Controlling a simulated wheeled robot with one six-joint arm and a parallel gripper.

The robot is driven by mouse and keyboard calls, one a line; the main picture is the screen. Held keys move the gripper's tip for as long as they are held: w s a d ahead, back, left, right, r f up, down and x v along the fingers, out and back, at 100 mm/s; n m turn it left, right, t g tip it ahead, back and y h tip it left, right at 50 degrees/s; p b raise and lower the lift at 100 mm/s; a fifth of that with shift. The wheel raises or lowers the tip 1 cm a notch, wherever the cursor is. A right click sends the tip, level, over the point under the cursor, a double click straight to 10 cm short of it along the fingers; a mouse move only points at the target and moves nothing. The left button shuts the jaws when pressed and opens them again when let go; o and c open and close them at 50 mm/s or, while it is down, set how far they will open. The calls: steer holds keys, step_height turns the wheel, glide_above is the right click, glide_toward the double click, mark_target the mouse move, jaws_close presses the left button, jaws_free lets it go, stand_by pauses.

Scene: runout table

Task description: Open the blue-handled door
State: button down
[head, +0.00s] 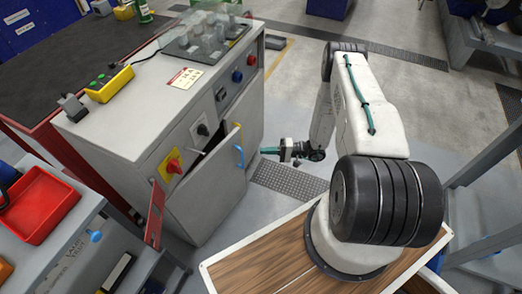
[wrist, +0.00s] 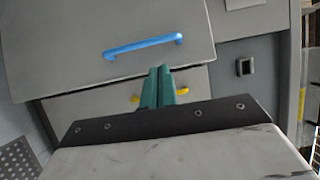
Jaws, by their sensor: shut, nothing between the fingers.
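The grey door (head: 205,197) of the cabinet stands ajar, with a dark gap above its top edge. Its blue handle (head: 239,157) is near the free right edge; it also shows whole in the wrist view (wrist: 145,45). My gripper (head: 268,151) is to the right of this door, apart from the blue handle. In the wrist view its teal fingers (wrist: 159,75) are together and hold nothing; their tips appear close to the door's edge. A yellow handle (wrist: 182,91) on a neighbouring panel is partly hidden behind the fingers. I cannot tell whether the fingers touch the door.
The cabinet top carries a yellow button box (head: 109,84) and a clear cover (head: 205,38). A red rotary switch (head: 173,165) is on the front. A cart with a red bin (head: 38,205) stands at left.

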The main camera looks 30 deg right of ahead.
glide_toward(234, 151)
steer(key=x, duration=0.4)
steer(key=shift+w+a+f, duration=0.2)
steer(key=shift+w+f, duration=0.1)
steer(key=shift+s+d, duration=0.1)
